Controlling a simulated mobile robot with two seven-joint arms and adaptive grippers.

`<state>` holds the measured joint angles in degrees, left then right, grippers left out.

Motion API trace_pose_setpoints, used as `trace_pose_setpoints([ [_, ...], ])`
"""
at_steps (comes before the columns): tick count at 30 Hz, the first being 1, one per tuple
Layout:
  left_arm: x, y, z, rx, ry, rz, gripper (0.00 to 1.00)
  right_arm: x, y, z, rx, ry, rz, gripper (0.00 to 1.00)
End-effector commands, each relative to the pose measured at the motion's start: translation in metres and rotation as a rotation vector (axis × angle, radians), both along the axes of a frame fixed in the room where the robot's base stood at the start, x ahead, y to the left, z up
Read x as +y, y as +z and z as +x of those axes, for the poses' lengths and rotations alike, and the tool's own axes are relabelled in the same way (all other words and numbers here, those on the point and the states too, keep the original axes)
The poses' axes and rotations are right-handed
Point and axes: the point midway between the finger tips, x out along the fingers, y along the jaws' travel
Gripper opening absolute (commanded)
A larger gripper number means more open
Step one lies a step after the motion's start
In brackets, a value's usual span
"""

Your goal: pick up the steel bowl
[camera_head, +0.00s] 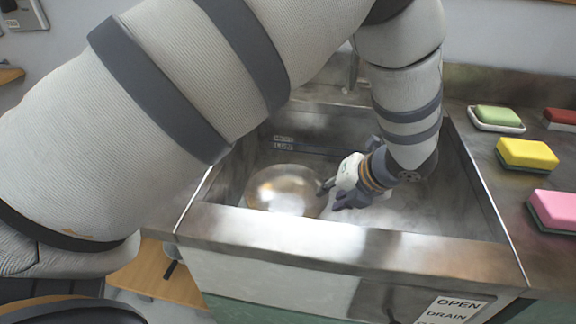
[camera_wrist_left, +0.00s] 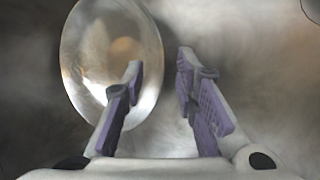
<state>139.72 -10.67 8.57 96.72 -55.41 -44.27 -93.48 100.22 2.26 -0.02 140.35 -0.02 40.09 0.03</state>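The steel bowl (camera_head: 284,190) is shiny and sits in the left part of the metal sink basin. In the left wrist view the bowl (camera_wrist_left: 105,62) shows at upper left, partly behind one finger. My left gripper (camera_head: 335,196) reaches down into the basin just right of the bowl. My right gripper is not in view.
The sink's front rim (camera_head: 340,238) and side walls surround the bowl and gripper. On the counter at right are a pink sponge (camera_head: 556,206), a yellow sponge (camera_head: 527,152), green soap on a dish (camera_head: 497,115) and a red item (camera_head: 562,116). An "OPEN DRAIN" label (camera_head: 452,308) is on the front.

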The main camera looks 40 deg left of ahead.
Motion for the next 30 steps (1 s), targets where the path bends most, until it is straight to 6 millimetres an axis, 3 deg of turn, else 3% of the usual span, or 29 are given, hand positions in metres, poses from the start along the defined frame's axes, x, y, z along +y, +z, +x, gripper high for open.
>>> trace_pose_setpoints([
  [5, 0.017, -0.024, 0.002, 0.002, 0.001, 0.0, 0.27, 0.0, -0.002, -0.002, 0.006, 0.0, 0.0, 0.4],
  [12, 0.019, -0.025, 0.003, -0.002, 0.0, 0.0, 0.27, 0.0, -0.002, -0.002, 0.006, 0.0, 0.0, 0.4],
  [16, 0.019, -0.025, 0.003, -0.002, 0.0, -0.001, 0.0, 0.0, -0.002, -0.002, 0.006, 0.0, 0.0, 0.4],
  [27, 0.019, -0.024, 0.003, -0.002, 0.0, 0.001, 0.0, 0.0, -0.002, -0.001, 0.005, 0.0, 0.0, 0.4],
  [30, 0.019, -0.011, 0.004, -0.007, 0.0, 0.0, 0.0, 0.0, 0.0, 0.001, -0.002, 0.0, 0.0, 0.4],
])
